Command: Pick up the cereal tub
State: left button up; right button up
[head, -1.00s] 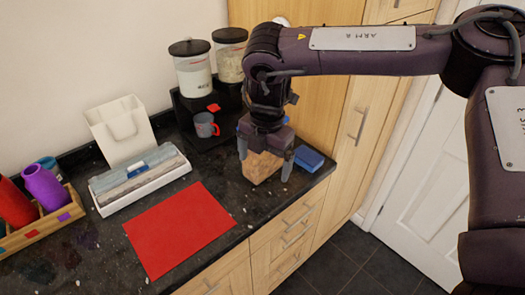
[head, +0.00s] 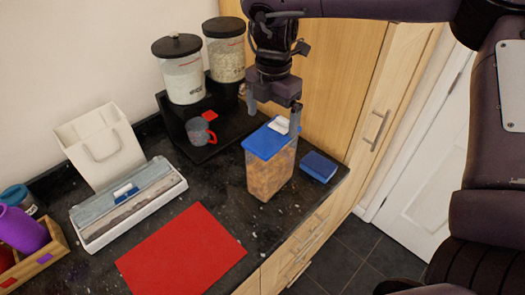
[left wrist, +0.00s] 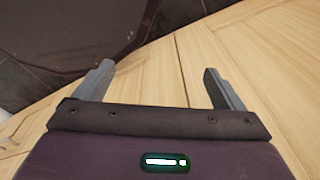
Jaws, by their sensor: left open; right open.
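The cereal tub (head: 270,175) stands upright on the dark granite counter in the head view. It is clear, with brown cereal inside, a blue lid (head: 262,143) and a white flap on top. I cannot tell whether a fingertip touches the lid. My left gripper (left wrist: 160,80) is open and empty in the left wrist view, in front of pale wooden fronts. It is not seen in the head view.
A blue box (head: 319,167) lies right of the tub near the counter edge. A grey mug (head: 197,132) and lidded jars (head: 183,78) stand behind, on and by a black stand. A red mat (head: 183,250) lies in front left, beside a white box (head: 130,205).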

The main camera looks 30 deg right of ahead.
aim_at(272, 133)
jog(key=shift+w+f, duration=0.15)
jog(key=shift+f, duration=0.1)
jog(key=f+p, duration=0.1)
jog(key=s+f+p, duration=0.1)
jog(key=f, duration=0.1)
jog(key=shift+s+f, duration=0.1)
jog(key=shift+s, duration=0.1)
notch_tip(272, 133, down, 3)
jog(key=shift+w+r+p, duration=0.1)
jog(key=shift+w+p, duration=0.05)
jog(key=shift+p, duration=0.3)
jog(key=shift+w+f, duration=0.1)
jog(key=shift+f, duration=0.45)
jog(key=c, duration=1.2)
pick_arm(q)
jog(key=s+r, duration=0.2)
jog(key=r, duration=0.1)
pick_arm(e)
jog(key=c, duration=0.6)
pick_arm(q)
jog(key=shift+f, duration=0.1)
